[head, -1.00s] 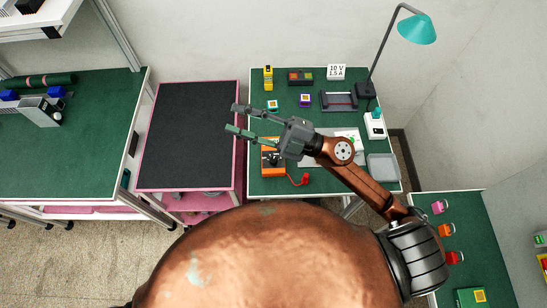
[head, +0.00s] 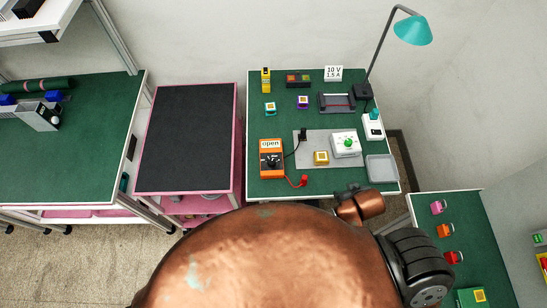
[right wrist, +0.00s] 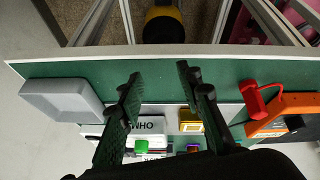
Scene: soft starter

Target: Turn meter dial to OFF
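The meter (head: 271,157) is an orange box at the front left of the green workbench. Its display reads "open", and a black dial (head: 271,168) sits below the display. I cannot tell the dial's exact setting. My right gripper (right wrist: 158,80) is open and empty, above the bench's front edge and to the right of the meter. In the head view the right arm is folded low beside the bench. My left gripper is not in view.
A red clip (head: 303,181) on a lead lies by the meter. A grey mat (head: 310,143) holds a black probe, a yellow block (head: 321,158) and a white device (head: 345,144) with a green knob. A grey tray (head: 381,168) sits front right. A lamp (head: 413,30) stands behind.

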